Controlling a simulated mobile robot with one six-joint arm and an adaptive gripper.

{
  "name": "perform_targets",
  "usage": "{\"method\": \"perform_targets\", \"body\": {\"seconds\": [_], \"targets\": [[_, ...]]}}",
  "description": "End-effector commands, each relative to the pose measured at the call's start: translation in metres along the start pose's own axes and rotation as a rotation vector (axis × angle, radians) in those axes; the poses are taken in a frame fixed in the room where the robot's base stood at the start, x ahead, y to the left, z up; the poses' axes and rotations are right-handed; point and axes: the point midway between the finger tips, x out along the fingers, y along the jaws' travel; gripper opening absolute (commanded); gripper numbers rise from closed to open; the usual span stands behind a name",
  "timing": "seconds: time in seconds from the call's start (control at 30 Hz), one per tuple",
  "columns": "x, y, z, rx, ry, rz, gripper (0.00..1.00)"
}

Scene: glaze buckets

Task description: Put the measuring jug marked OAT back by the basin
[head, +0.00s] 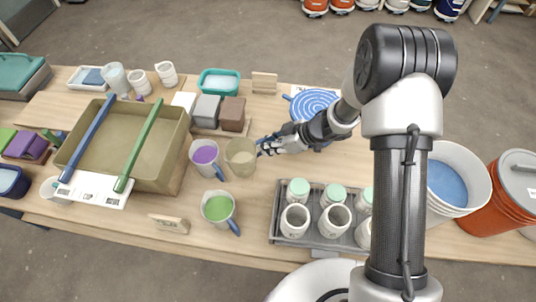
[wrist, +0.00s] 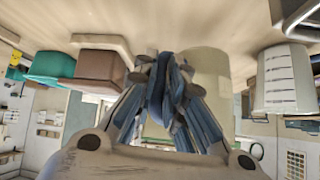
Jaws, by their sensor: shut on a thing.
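The beige-glaze jug (head: 240,158) is at the basin's right, close beside a jug of purple glaze (head: 205,154). I cannot read a mark on it. My gripper (head: 264,147) reaches in from the right and is shut on its handle side. In the wrist view my blue-padded fingers (wrist: 168,98) cover the handle, with the jug's pale wall (wrist: 208,75) behind them. The jug looks upright at table level; I cannot tell whether it touches. The olive basin (head: 163,178) has a blue stick and a green stick lying across it.
A green-glaze jug (head: 218,208) stands in front. Grey and brown blocks (head: 232,114) sit behind the beige jug. A rack (head: 277,228) of several jars is at front right, near a white bucket (head: 470,165). The table between green jug and rack is clear.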

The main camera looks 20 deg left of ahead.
Motion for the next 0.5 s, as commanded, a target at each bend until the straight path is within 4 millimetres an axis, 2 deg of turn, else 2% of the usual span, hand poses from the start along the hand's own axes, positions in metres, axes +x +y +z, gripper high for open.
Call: {"method": "perform_targets", "body": {"seconds": [0.3, 0.5], "targets": [[0.028, 0.003, 0.029, 0.001, 0.001, -0.001, 0.00], [0.029, 0.003, 0.029, -0.001, 0.001, 0.000, 0.00]]}}
